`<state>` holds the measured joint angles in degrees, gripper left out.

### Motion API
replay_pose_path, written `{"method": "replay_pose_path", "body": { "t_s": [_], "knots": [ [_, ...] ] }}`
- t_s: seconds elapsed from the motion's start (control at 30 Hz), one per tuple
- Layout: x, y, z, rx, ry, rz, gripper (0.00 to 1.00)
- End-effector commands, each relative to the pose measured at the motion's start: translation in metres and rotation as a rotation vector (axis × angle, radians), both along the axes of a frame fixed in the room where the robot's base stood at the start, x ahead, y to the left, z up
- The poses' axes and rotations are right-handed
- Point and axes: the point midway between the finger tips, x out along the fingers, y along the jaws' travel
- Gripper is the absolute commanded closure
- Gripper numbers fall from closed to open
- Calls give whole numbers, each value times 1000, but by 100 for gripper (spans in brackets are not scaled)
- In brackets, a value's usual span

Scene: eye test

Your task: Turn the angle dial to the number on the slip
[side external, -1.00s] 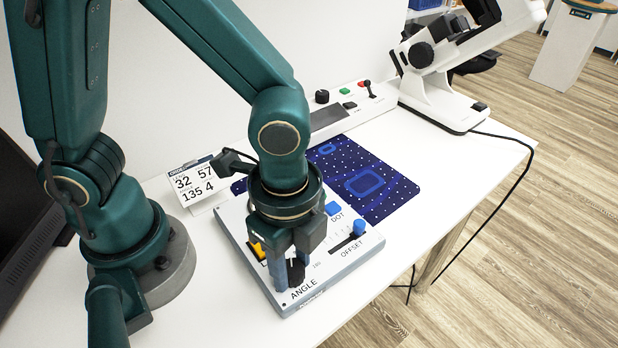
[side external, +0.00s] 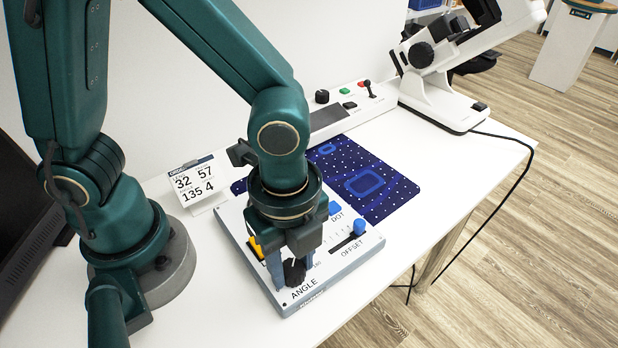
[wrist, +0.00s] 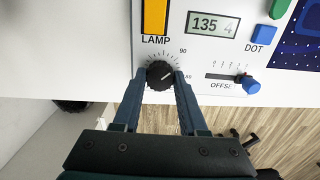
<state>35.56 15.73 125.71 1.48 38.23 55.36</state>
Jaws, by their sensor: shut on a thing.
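The angle dial is a black ridged knob (side external: 295,274) at the near corner of the white control panel (side external: 327,268), above the printed word ANGLE. My gripper (side external: 293,264) points down with a finger on either side of the knob and is shut on it. In the wrist view the knob (wrist: 160,73) sits between both fingertips, with a pale line across its top slanting up to the right. Scale marks, including 90, surround it. The slip (side external: 194,185) stands behind the panel's left side and reads 32, 57, 135 and 4; its small labels are unreadable.
The panel carries a display (wrist: 212,24) reading 135 and 4, a yellow lamp switch (wrist: 155,16), a blue DOT button (wrist: 263,34) and a blue-knobbed OFFSET slider (wrist: 249,84). A dark blue dotted mat (side external: 385,188) lies behind. A white microscope-like instrument (side external: 440,85) stands at the back right.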

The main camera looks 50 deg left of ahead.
Motion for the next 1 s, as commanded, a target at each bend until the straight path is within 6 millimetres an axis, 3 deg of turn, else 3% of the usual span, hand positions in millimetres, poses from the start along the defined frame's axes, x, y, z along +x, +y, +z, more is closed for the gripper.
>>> {"method": "replay_pose_path", "body": {
  "t_s": [0.03, 0.07, 0.1, 0.13, 0.47, 0.8, 1.0],
  "knots": [
    [1, 0, 0, 0, -3, 0, 100],
    [1, 0, 0, 0, -3, 0, 51],
    [1, 0, 0, -1, -3, 0, 35],
    [1, 0, 0, -1, -2, 0, 28],
    [0, 0, 2, -1, -2, 1, 28],
    [1, -1, 40, -4, -6, 0, 28],
    [0, -1, 51, -1, -3, 0, 28]
  ]
}}
